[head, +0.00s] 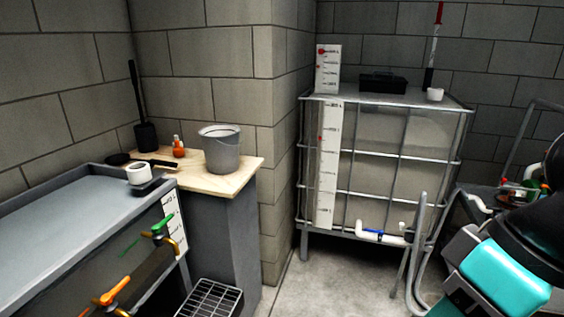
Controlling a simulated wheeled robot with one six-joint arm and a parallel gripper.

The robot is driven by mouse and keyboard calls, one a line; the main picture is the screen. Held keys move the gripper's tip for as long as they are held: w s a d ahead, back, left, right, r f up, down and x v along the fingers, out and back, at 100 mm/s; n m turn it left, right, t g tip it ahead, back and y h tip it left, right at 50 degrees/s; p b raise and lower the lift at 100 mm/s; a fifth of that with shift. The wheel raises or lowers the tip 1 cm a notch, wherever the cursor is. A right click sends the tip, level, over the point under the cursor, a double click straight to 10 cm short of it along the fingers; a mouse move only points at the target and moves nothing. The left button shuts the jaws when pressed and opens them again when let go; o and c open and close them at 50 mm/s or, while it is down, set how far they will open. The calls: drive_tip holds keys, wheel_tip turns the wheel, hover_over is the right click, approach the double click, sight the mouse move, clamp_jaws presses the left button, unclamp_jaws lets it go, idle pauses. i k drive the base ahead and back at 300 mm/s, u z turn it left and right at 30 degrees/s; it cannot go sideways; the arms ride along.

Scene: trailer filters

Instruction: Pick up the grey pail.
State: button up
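The grey pail (222,154) stands upright on a wooden-topped counter (235,178) left of centre in the head view. Its rim is lighter and a thin handle seems to lie along it. Its inside is mostly out of sight. Part of my arm shows at the right edge, in black and turquoise, well apart from the pail. My gripper cannot be seen in this view.
Beside the pail are an orange bottle (178,148), a black brush in a holder (146,135) and a white roll (139,173). A grey tank with taps (70,215) adjoins the counter. A caged tank (385,150) stands right. Bare floor (325,275) lies between.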

sight(220, 142)
drive_tip(key=z, duration=0.6)
drive_tip(key=i, duration=1.65)
drive_tip(key=u, duration=0.7)
drive_tip(key=i, duration=0.8)
drive_tip(key=u, duration=1.4)
drive_tip(key=i, duration=0.6)
drive_tip(key=u, duration=0.45)
